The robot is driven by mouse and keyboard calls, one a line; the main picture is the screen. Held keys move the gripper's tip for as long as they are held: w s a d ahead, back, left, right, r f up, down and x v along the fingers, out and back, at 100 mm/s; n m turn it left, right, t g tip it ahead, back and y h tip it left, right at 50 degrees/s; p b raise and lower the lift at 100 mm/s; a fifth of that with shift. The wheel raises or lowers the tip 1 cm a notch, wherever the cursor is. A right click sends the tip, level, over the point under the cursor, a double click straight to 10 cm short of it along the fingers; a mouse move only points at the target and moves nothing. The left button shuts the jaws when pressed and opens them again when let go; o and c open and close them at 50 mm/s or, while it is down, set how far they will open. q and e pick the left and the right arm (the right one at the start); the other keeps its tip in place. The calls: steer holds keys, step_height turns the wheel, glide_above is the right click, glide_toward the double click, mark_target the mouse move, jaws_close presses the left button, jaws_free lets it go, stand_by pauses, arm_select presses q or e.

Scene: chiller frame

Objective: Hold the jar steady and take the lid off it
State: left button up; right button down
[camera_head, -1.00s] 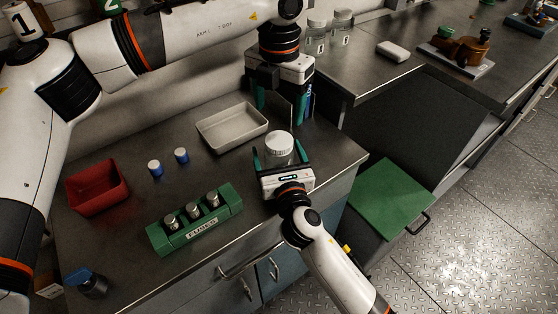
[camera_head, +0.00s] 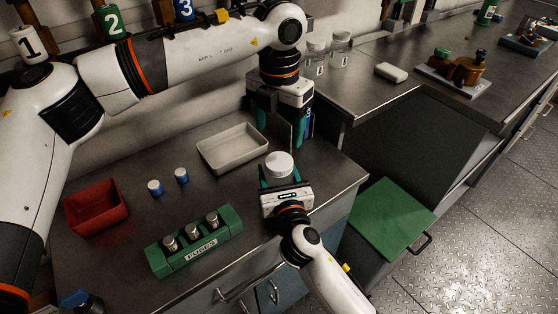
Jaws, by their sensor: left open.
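The jar has a white ribbed lid (camera_head: 279,164) and stands upright near the right end of the steel bench. My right gripper (camera_head: 280,175) comes from the front, with one teal finger on each side of the jar, shut on its body. The jar's body is mostly hidden behind the gripper and below the lid. The lid sits on top of the jar. My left gripper (camera_head: 282,128) points down behind the jar, between it and the wall. It is open and empty, apart from the lid.
An off-white tray (camera_head: 207,159) lies left of the jar. Two blue-and-white caps (camera_head: 181,176), a red bin (camera_head: 98,224) and a green fuse block (camera_head: 205,258) stand further left. Glass jars (camera_head: 340,50) are on the back counter. A green panel (camera_head: 390,220) is below right.

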mark_target(279, 161)
arm_select(q)
steer(key=m, duration=0.4)
steer(key=shift+m, duration=0.4)
steer(key=m, duration=0.3)
steer(key=shift+m, duration=0.4)
steer(key=m, duration=1.7)
steer(key=shift+m, duration=0.4)
steer(key=m, duration=0.8)
steer(key=shift+m, duration=0.3)
steer(key=shift+f+m, duration=0.3)
steer(key=shift+f, duration=3.7)
